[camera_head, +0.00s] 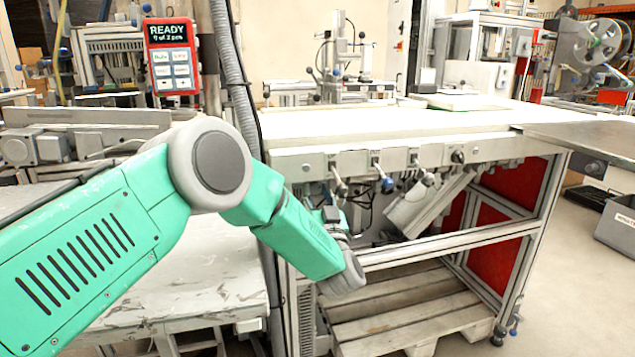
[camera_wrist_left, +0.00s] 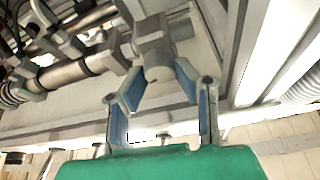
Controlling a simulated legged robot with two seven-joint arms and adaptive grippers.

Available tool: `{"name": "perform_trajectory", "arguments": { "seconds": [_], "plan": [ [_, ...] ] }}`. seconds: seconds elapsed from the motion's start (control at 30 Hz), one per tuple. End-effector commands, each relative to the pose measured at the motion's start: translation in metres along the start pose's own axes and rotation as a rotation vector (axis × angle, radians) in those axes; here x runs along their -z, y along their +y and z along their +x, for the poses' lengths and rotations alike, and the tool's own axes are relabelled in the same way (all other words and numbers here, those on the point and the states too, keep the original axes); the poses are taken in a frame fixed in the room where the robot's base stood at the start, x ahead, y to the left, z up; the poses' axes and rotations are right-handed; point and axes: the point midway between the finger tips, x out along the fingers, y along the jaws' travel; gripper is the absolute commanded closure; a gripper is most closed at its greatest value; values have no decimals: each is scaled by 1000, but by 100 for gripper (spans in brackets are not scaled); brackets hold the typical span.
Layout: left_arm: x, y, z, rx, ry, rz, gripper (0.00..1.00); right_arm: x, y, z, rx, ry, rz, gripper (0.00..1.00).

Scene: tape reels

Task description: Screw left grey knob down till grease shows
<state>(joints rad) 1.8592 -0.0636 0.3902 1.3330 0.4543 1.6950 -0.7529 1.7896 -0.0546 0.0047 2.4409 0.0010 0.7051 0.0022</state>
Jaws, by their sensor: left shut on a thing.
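My left gripper (camera_head: 332,215) is at the underside of the workbench front, mostly hidden behind my green forearm in the head view. In the left wrist view its blue-padded fingers (camera_wrist_left: 157,80) close from both sides on a grey knob (camera_wrist_left: 152,52) on a metal fitting under the bench. The knob's lower end shows between the fingertips. In the head view this knob is hidden by my arm and cannot be told apart. The grease cannot be made out in either view. My right gripper is not in view.
Lever handles, one with a blue collar (camera_head: 386,183), hang along the bench front (camera_head: 400,155) right of my gripper. A metal frame rail (camera_head: 450,243) and a wooden pallet (camera_head: 405,305) lie below. Grey pipes (camera_wrist_left: 75,73) run left of the knob in the wrist view.

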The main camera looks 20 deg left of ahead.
Motion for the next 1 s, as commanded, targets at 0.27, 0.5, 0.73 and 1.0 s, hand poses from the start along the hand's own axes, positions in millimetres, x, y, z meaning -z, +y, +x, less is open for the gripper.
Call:
{"name": "perform_trajectory", "arguments": {
  "seconds": [0.27,0.5,0.73,1.0],
  "plan": [
    [4,0,1,-80,1,182,100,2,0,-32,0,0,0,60],
    [2,0,1,-122,1,285,100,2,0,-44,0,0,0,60],
    [1,0,1,-138,1,324,100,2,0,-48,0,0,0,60],
    [0,0,1,-140,1,329,100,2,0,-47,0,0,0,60]
  ]
}}
